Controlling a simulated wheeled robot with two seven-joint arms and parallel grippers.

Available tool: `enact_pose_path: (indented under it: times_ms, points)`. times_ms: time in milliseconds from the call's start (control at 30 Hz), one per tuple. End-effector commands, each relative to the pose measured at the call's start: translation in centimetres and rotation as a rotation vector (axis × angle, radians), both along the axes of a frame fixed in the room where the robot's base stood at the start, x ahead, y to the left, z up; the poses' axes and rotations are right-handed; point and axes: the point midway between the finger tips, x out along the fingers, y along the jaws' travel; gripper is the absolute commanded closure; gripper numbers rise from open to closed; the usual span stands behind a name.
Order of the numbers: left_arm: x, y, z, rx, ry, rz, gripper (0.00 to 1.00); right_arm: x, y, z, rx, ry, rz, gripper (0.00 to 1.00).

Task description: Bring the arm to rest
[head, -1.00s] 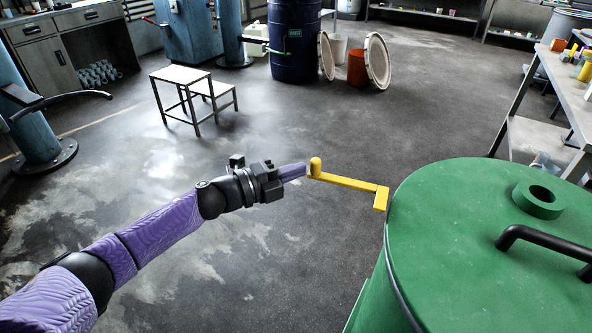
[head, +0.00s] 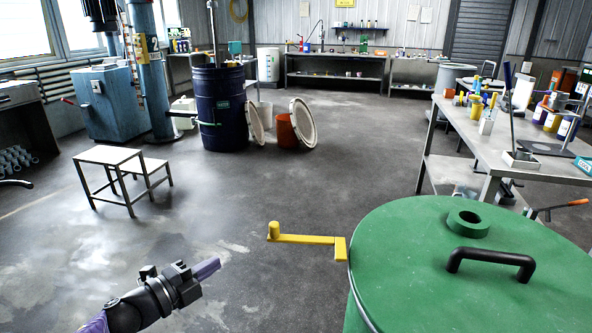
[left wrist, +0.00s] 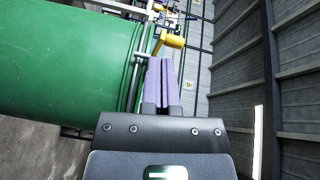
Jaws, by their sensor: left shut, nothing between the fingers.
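My left arm comes in at the lower left of the head view. Its gripper (head: 207,268) has purple fingers that are shut and empty. It is apart from the yellow crank handle (head: 300,239), below and to the left of it in the picture. The crank sticks out from the side of the green drum (head: 420,265), with its knob at the free end. In the left wrist view the shut fingers (left wrist: 161,82) show side by side, with the yellow crank (left wrist: 172,41) beyond their tips and the green drum (left wrist: 65,70) at left. My right gripper is not in view.
A step stool (head: 112,157) stands at left on the open floor. A dark blue barrel (head: 220,110) with round lids stands further back. A workbench (head: 497,143) with bottles and tools is at right. The floor in the middle is clear.

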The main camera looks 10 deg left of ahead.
Motion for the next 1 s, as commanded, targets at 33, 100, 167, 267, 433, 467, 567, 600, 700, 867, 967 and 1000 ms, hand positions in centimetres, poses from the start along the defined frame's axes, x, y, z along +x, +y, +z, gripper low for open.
enact_pose_path:
  times_ms: [33,100,167,267,433,467,567,600,700,867,967,1000]
  points:
    - [-0.8,0.7,-3.6,-0.068,0.105,0.085,1.0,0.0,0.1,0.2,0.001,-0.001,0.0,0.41]
    - [-3.1,2.1,-10.2,-0.179,0.297,0.257,1.0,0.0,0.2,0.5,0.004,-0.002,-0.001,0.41]
    - [-6.3,3.0,-15.9,-0.26,0.464,0.408,1.0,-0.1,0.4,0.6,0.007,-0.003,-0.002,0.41]
    - [-13.5,3.6,-24.0,-0.36,0.725,0.641,1.0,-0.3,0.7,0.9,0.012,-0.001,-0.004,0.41]
    - [-29.1,2.3,-33.5,-0.456,1.133,1.009,1.0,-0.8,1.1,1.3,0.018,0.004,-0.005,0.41]
    - [-31.9,1.8,-34.5,-0.463,1.2,1.069,1.0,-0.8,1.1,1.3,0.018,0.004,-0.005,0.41]
    - [-40.6,0.0,-36.5,-0.475,1.388,1.245,1.0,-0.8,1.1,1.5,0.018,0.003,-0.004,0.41]
    - [-43.3,-0.6,-36.8,-0.476,1.446,1.301,1.0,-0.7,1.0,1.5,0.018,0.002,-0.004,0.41]
    - [-48.2,-2.0,-37.0,-0.472,1.549,1.399,1.0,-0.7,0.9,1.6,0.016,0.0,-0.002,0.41]
    - [-50.7,-2.7,-36.9,-0.467,1.6,1.45,1.0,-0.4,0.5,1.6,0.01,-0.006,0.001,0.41]
    - [-50.6,-2.6,-36.9,-0.467,1.599,1.449,1.0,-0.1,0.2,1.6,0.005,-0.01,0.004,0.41]
    - [-50.6,-2.6,-36.9,-0.467,1.598,1.448,1.0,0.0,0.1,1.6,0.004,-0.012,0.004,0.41]
